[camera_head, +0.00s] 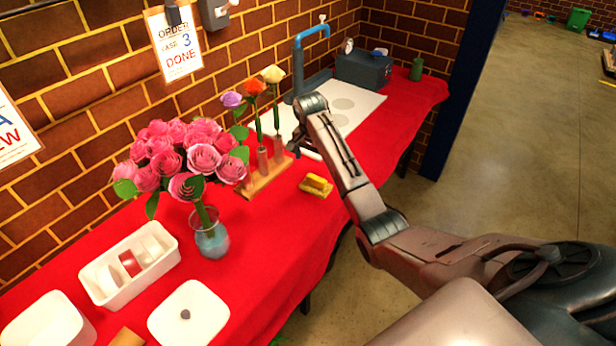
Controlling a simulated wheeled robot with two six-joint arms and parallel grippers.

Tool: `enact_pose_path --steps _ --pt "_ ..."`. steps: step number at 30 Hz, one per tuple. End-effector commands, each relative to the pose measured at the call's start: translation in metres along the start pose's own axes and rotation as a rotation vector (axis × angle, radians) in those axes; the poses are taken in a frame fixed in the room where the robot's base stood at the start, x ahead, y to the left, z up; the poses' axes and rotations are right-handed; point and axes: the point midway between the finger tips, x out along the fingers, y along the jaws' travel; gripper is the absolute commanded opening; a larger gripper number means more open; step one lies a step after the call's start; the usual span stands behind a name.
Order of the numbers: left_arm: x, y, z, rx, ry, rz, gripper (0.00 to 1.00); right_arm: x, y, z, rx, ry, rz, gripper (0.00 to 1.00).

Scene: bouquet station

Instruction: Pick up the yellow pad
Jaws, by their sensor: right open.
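A small yellow pad (316,185) lies on the red-covered table, right of the wooden flower stand and near the table's front edge. My right arm reaches in from the lower right. My right gripper (297,146) is up and behind the pad, near the stand and the white board. It is open and apart from the pad, and its fingers show small and dark. My left gripper is not in view.
A wooden stand (262,178) with several single flowers is left of the pad. A glass vase (211,238) with pink roses, a white bin (128,262) and a white lid (188,313) are further left. A white board (350,108) with a blue tap lies behind. Red cloth around the pad is clear.

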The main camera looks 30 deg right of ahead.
Motion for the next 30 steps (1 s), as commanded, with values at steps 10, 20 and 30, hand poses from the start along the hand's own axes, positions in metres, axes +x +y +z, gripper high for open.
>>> enact_pose_path --steps 10,20,30 --pt "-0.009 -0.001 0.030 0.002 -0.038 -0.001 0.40 0.048 0.000 0.001 -0.001 -0.002 0.003 1.00" --pt "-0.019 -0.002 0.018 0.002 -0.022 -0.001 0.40 0.081 -0.002 0.002 -0.001 -0.004 0.004 1.00" --pt "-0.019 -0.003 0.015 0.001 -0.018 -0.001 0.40 0.108 -0.002 0.002 -0.001 -0.001 0.001 1.00"
